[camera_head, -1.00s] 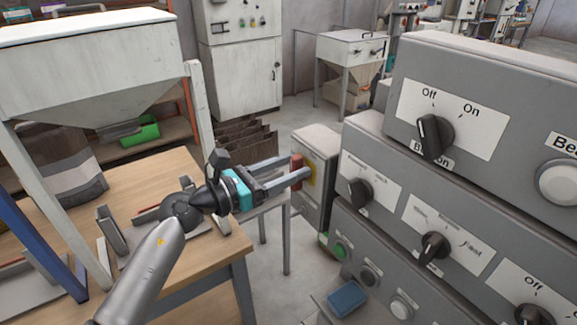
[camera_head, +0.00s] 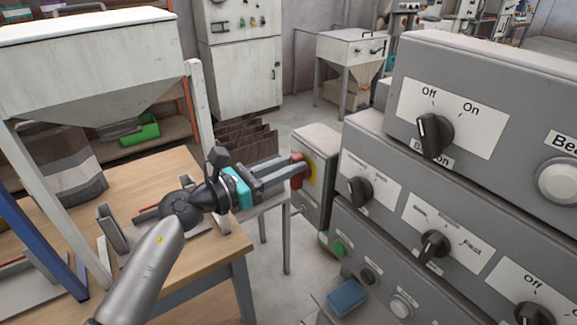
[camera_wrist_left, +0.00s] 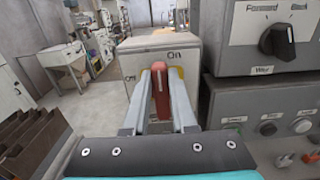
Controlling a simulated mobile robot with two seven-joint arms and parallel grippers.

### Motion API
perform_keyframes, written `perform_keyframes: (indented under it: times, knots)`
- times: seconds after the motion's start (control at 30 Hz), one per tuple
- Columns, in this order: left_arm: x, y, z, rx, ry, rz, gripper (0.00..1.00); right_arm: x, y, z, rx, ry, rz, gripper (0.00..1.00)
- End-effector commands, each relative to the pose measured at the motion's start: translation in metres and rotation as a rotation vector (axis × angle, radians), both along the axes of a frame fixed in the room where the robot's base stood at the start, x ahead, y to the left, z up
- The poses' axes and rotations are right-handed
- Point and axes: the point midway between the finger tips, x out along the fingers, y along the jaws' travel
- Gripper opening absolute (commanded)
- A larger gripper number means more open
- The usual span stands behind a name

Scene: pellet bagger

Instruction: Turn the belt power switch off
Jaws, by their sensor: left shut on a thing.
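The belt power switch is a red handle (camera_wrist_left: 161,92) on a yellow plate (camera_head: 312,172) on the side of a small grey box (camera_head: 317,150). In the left wrist view the handle stands upright, with "On" printed above it and "Off" to its left. My left gripper (camera_head: 297,172) is shut on the red handle, with one finger on each side of it. In the left wrist view the fingers (camera_wrist_left: 160,100) press against the handle's sides. The fingers hide part of the handle and plate. My right gripper is in neither view.
Large grey control panels with black knobs (camera_head: 435,135) stand close on the right. A wooden table (camera_head: 175,205) lies below my left arm. A hopper (camera_head: 90,60) stands at the left. A blue block (camera_head: 347,298) sits low in front of the panels.

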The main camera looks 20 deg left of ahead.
Motion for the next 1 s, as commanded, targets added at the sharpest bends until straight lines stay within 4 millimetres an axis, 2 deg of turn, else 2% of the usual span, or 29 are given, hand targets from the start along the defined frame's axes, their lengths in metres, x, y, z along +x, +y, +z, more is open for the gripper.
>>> perform_keyframes:
  times: [0.03, 0.37, 1.0]
  knots:
    - [-0.001, 0.000, -0.007, 0.006, 0.016, -0.003, 0.00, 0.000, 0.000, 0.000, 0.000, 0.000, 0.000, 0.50]
    - [0.000, 0.001, -0.008, -0.070, 0.082, -0.004, 0.00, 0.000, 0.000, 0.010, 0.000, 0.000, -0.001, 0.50]
    - [0.005, 0.008, -0.012, -0.519, 0.434, -0.006, 0.00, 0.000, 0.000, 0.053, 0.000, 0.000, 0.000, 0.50]
